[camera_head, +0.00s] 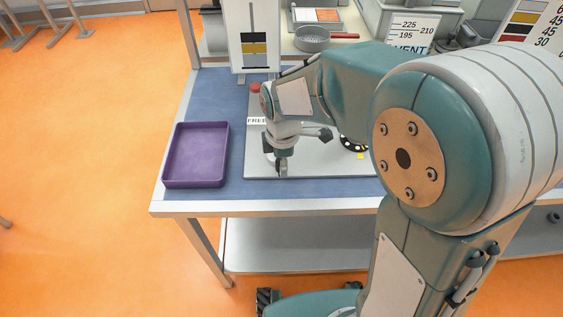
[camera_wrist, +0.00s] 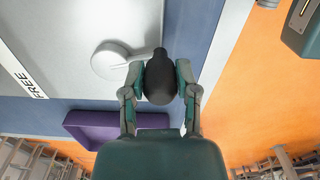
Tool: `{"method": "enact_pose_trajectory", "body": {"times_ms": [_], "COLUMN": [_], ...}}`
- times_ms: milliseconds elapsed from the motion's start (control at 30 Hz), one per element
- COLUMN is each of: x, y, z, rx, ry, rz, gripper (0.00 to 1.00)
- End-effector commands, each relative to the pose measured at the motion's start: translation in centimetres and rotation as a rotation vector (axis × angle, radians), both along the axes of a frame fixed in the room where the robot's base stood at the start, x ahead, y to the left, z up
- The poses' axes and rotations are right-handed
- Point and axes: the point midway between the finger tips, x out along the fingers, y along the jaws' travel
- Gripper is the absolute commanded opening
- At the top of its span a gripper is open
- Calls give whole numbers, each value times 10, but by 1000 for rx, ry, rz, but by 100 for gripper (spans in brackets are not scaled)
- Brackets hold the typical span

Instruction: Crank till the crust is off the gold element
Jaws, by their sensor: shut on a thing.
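My gripper (camera_head: 281,167) is low over the grey plate (camera_head: 312,168) on the bench in the head view. In the wrist view its two fingers (camera_wrist: 160,78) are closed on the dark crank knob (camera_wrist: 160,86), one on each side. The knob joins a pale crank arm with a round hub (camera_wrist: 109,61) on the plate. A panel with black, gold and grey bands (camera_head: 254,48) stands behind the plate.
A purple tray (camera_head: 171,182) sits left of the plate, near the bench's front edge. A "FREE" label (camera_head: 257,121) and a red knob (camera_head: 255,87) are near the plate. A black dial (camera_head: 352,145) is partly hidden by my arm. A round pan (camera_head: 312,38) stands behind.

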Motion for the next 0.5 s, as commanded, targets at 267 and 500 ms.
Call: {"method": "enact_pose_trajectory", "body": {"times_ms": [267, 500], "x": [1, 1], "y": [0, 1], "z": [0, 0], "rx": [1, 0], "ry": [-5, -3], "rz": [-2, -1], "gripper": [74, 74]}}
